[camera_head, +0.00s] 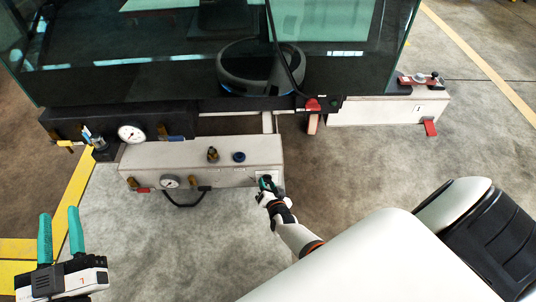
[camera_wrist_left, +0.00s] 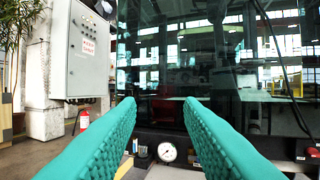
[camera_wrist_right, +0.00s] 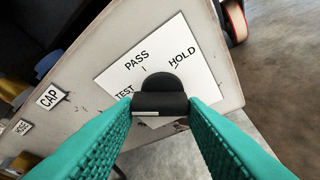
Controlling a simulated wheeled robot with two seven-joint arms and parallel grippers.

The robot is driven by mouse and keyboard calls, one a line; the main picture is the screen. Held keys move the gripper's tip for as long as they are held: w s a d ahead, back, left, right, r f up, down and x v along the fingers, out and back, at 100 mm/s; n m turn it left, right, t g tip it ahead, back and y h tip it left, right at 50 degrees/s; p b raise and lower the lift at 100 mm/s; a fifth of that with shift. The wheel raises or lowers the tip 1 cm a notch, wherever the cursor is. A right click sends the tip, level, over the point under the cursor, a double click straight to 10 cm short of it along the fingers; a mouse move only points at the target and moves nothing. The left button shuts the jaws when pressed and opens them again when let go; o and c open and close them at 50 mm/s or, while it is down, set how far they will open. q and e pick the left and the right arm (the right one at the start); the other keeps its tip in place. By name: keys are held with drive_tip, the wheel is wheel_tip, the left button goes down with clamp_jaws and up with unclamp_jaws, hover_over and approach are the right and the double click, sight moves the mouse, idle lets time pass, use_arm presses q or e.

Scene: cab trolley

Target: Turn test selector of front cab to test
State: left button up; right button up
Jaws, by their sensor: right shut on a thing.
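The test selector is a black knob (camera_wrist_right: 160,100) on a white plate (camera_wrist_right: 195,70) marked PASS, HOLD and TEST, on the end of a pale box (camera_head: 215,153). My right gripper (camera_head: 267,184) is at the box's right end. In the right wrist view my right gripper (camera_wrist_right: 162,108) is shut on the knob, with a green finger on each side. Which mark the knob points to I cannot tell. My left gripper (camera_head: 59,213) is open and empty at the lower left, away from the box; its fingers also show in the left wrist view (camera_wrist_left: 161,103).
A glass cab front (camera_head: 150,75) stands behind the box. Another pale box (camera_head: 385,110) with red handles stands at the right. A grey cabinet (camera_wrist_left: 85,50) stands left. The floor in front is clear.

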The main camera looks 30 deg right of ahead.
use_arm(q)
drive_tip(key=shift+w+a+f+g+y, duration=0.1)
drive_tip(key=shift+f+g+y, duration=0.05)
drive_tip(key=shift+f+g, duration=0.6)
drive_tip(key=shift+a+f+g+y, duration=0.15)
drive_tip(key=shift+f+g, duration=0.3)
drive_tip(key=shift+f, duration=0.45)
use_arm(e)
drive_tip(key=shift+f+n, duration=0.1)
drive_tip(key=shift+n, duration=0.3)
drive_tip(key=o, duration=1)
use_arm(q)
drive_tip(key=shift+r+p, duration=0.1)
drive_tip(key=shift+p, duration=0.2)
drive_tip(key=s+a+f+g+y+p, duration=0.2)
drive_tip(key=s+a+f+g, duration=0.1)
drive_tip(key=s+f+g, duration=0.4)
drive_tip(key=s+a+f+g+y+p, duration=0.2)
drive_tip(key=s+a+f+g+p, duration=0.1)
drive_tip(key=s+f+g, duration=0.3)
drive_tip(key=shift+s+f+n+g+p, duration=0.4)
drive_tip(key=shift+s+g, duration=0.2)
drive_tip(key=shift+s, duration=0.35)
use_arm(e)
drive_tip(key=v, duration=1.2)
drive_tip(key=shift+a, duration=0.25)
